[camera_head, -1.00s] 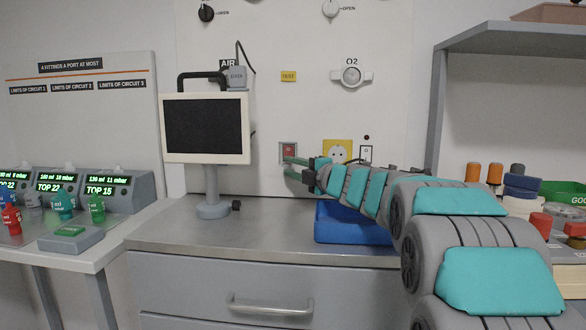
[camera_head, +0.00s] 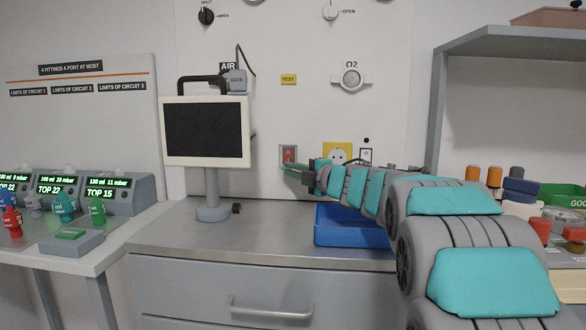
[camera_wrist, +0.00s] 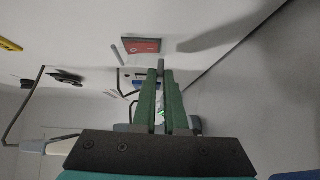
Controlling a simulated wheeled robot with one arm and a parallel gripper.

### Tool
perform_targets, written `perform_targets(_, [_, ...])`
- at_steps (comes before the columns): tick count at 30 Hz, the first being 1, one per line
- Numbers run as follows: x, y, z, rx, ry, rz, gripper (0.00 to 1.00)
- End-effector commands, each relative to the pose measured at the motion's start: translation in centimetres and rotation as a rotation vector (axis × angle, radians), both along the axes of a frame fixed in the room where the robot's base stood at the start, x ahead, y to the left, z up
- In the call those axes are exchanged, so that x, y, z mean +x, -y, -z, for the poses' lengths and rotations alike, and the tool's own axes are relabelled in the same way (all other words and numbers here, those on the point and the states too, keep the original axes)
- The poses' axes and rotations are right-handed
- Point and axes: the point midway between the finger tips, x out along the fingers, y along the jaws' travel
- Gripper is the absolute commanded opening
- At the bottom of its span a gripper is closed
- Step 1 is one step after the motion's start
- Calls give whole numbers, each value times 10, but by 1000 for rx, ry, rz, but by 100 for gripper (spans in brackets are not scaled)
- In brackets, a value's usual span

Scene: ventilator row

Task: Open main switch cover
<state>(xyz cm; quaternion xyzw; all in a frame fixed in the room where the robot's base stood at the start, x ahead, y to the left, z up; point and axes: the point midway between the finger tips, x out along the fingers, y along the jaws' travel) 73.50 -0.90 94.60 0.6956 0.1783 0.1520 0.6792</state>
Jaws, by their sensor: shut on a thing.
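The main switch (camera_head: 289,153) is a red panel in a grey frame on the white wall, right of the monitor. It also shows in the wrist view (camera_wrist: 141,46). My gripper (camera_head: 286,169) is at the lower edge of the switch. In the wrist view, the green fingers (camera_wrist: 161,72) are closed together on a small grey piece that juts out beside the red panel, which I take for part of the switch cover (camera_wrist: 161,63). The cover looks closed, but its outline is hard to make out. The fingertips hide part of the grip.
A monitor (camera_head: 206,130) on a stand is left of my gripper. A blue tray (camera_head: 350,226) lies under my arm on the steel counter (camera_head: 260,240). A yellow socket plate (camera_head: 338,152) is right of the switch. A grey shelf post (camera_head: 436,115) stands further right.

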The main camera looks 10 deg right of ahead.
Motion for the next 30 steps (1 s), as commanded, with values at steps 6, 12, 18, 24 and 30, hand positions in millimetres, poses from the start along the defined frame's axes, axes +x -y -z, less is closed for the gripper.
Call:
perform_targets(6, [-6,0,-10,29,-110,3,0])
perform_targets(12, [-12,-1,-13,72,-258,4,0])
perform_targets(18, [-17,-3,-20,116,-396,5,0])
perform_targets(24, [-21,-5,-27,158,-516,3,0])
perform_targets(30, [-23,-6,-34,194,-617,0,0])
